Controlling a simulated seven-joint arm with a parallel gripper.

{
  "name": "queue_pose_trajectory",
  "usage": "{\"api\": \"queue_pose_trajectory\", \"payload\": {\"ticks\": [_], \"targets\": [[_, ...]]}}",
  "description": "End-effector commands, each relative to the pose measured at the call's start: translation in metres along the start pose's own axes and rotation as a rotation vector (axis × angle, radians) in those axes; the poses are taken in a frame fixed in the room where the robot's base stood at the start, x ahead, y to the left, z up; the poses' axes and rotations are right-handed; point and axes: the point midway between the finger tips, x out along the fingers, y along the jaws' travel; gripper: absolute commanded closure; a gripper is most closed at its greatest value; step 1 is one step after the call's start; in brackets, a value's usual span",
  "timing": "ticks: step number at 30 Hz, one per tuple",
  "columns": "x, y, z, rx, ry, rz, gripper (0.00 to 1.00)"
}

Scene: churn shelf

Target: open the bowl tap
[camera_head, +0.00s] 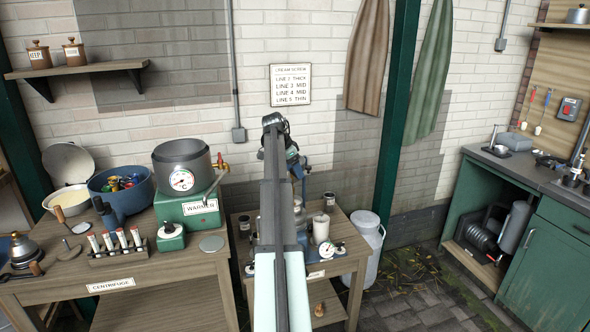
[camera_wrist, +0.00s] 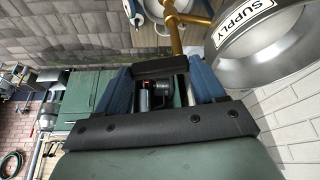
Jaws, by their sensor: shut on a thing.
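In the wrist view a grey metal bowl marked SUPPLY (camera_wrist: 268,45) stands at the upper right. A brass tap pipe (camera_wrist: 175,36) with a side branch runs down beside it. My gripper (camera_wrist: 160,70) has blue fingers on either side of a dark bar (camera_wrist: 152,68) below the brass pipe. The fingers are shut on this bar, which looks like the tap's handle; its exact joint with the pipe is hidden. In the head view my arm reaches over the middle table and hides the bowl and my fingertips.
A green warmer (camera_head: 190,210) bears a grey pot (camera_head: 181,164) with a brass spout, left of my arm. A blue bowl (camera_head: 121,190) and a tube rack (camera_head: 118,247) share that table. A milk can (camera_head: 366,243) stands right. A green post (camera_head: 397,115) rises behind; open floor lies front right.

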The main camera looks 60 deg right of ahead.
Motion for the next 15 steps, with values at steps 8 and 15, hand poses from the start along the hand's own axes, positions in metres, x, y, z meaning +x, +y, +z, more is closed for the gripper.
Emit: {"api": "queue_pose_trajectory", "payload": {"ticks": [8, 15], "targets": [[-0.0019, -0.0023, 0.0033, 0.146, -0.001, 0.061, 0.61], [-0.0023, -0.0023, 0.0048, 0.207, -0.002, 0.086, 0.61]]}}
